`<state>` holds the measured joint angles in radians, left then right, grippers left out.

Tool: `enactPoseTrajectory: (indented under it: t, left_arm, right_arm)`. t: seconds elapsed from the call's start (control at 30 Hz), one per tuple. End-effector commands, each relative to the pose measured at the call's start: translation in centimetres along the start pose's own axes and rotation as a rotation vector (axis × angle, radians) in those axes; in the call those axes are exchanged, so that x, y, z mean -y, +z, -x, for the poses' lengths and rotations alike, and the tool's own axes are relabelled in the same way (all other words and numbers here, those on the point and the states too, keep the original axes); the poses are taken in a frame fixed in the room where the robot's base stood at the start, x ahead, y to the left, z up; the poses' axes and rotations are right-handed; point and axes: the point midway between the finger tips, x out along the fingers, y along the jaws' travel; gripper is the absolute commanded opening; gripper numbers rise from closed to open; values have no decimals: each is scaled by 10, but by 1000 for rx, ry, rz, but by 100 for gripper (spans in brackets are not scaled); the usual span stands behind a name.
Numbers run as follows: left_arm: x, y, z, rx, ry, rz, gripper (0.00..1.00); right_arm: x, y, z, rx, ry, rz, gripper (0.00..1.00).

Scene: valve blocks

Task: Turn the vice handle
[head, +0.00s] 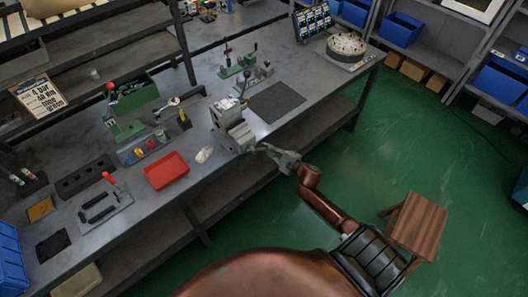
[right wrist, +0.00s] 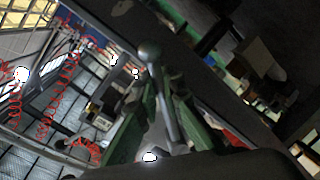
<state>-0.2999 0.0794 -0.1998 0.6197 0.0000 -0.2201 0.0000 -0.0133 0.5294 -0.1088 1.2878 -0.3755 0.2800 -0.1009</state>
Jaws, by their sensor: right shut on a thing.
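The grey vice (head: 232,128) stands at the front edge of the workbench in the head view. My right gripper (head: 266,151) reaches it from the lower right, at the vice's front side just past the bench edge. In the right wrist view my right gripper's green fingers (right wrist: 164,105) are on both sides of the vice handle (right wrist: 158,80), a metal bar with a ball end. The fingers are shut on the bar, and the ball end sticks out beyond them. In the head view the handle is too small to tell from the gripper. My left gripper is not in view.
On the workbench (head: 230,178), a red tray (head: 166,170) and a small whitish object (head: 204,155) lie left of the vice. A dark mat (head: 277,102) lies to its right. A wooden stool (head: 418,225) stands on the open green floor.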

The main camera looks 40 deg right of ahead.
Motion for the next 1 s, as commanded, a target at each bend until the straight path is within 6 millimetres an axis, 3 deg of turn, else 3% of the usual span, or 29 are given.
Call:
enactPoseTrajectory:
  t: [0.6,1.0]
  left_arm:
    - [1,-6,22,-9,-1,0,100]
    - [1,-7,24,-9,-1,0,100]
  right_arm:
    - [-52,-16,11,114,15,571,0]
    - [-70,-34,15,173,21,866,0]
